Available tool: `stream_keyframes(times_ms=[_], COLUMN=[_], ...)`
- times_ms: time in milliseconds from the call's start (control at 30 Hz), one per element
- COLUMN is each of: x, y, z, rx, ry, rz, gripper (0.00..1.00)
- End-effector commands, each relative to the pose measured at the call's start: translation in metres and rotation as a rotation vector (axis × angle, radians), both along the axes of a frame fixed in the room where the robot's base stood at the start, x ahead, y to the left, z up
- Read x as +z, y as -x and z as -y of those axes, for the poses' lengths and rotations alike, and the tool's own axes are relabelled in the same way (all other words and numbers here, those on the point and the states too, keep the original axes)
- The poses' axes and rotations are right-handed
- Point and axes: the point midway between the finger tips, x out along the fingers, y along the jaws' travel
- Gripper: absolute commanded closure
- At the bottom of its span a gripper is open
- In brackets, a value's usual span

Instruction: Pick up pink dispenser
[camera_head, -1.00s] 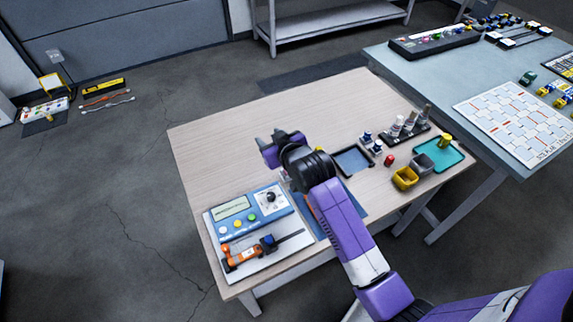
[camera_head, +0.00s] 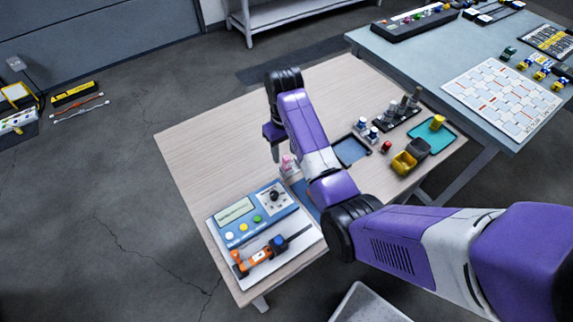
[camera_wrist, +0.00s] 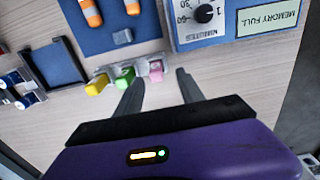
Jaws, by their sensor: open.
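The pink dispenser (camera_wrist: 156,70) stands at the end of a small row in the wrist view, beside a green one (camera_wrist: 125,76) and a yellow one (camera_wrist: 97,85). In the head view the pink dispenser (camera_head: 287,162) shows just right of my fingertips, partly hidden by my arm. My gripper (camera_wrist: 159,76) is open and empty, pointing down over the table. In the wrist view the pink dispenser appears between and just beyond the two fingertips. I see no contact, and the height gap cannot be told.
The blue instrument panel (camera_head: 240,220) lies close by on the table's near left. A blue mat (camera_wrist: 110,38) with orange-and-white items lies beyond the row. A black-rimmed tray (camera_wrist: 52,62) is left of it. The table's back left (camera_head: 210,130) is clear.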

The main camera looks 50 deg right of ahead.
Motion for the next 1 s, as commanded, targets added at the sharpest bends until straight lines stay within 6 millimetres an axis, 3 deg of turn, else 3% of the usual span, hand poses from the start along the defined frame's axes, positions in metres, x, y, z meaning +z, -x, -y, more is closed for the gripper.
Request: stream_keyframes(times_ms=[433, 733, 967, 1000], x=[-0.053, -0.059, -0.059, -0.059], y=[0.002, 0.002, 0.002, 0.002], z=[0.007, 0.007, 0.007, 0.007], rx=[-0.001, -0.001, -0.001, -0.001], ry=[0.000, 0.001, 0.001, 0.001], rz=[0.001, 0.003, 0.004, 0.004], gripper=[0.55, 0.55, 0.98, 1.00])
